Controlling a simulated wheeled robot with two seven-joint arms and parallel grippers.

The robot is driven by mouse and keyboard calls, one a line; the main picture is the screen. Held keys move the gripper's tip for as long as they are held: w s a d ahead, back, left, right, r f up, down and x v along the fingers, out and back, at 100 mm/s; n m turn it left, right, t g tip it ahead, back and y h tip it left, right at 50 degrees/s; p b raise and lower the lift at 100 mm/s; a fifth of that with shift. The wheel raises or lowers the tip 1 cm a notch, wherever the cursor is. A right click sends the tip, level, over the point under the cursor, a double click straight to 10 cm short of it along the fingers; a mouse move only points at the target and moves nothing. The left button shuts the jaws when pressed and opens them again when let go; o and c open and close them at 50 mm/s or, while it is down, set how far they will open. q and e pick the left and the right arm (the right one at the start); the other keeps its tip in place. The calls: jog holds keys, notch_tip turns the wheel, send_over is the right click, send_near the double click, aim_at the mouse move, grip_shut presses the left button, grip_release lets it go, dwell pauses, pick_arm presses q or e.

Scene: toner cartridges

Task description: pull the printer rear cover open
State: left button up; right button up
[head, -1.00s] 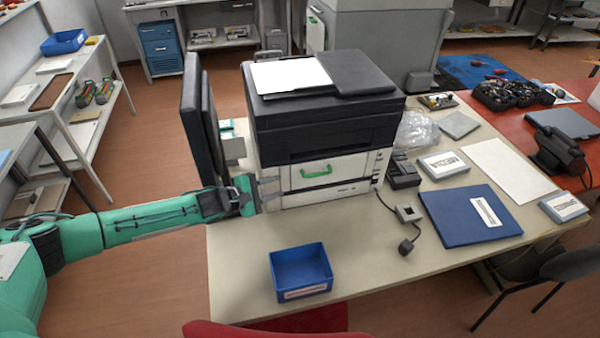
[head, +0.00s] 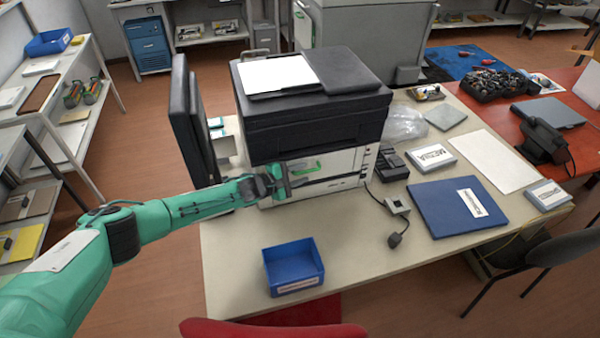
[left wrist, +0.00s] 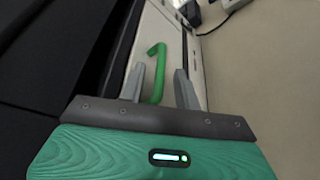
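The black and white printer (head: 312,115) stands on the table. A green handle (head: 306,165) is on its white lower panel (head: 345,163), which faces me and looks closed. My left gripper (head: 291,176) is at the left part of this panel, partly covering the handle. In the left wrist view, the green handle (left wrist: 158,75) lies between the two grey fingers of my left gripper (left wrist: 160,72). The fingers are apart, with gaps beside the handle, so it does not look gripped. My right gripper is not in view.
A blue bin (head: 293,268) stands near the table's front edge. A blue folder (head: 448,208), a small device with a cable (head: 397,207) and a black charger (head: 390,163) lie to the right. A red chair (head: 270,329) is in front. Black upright panels (head: 190,120) stand left of the printer.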

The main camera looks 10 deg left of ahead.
pick_arm(q)
jog(key=shift+w+d, duration=0.1)
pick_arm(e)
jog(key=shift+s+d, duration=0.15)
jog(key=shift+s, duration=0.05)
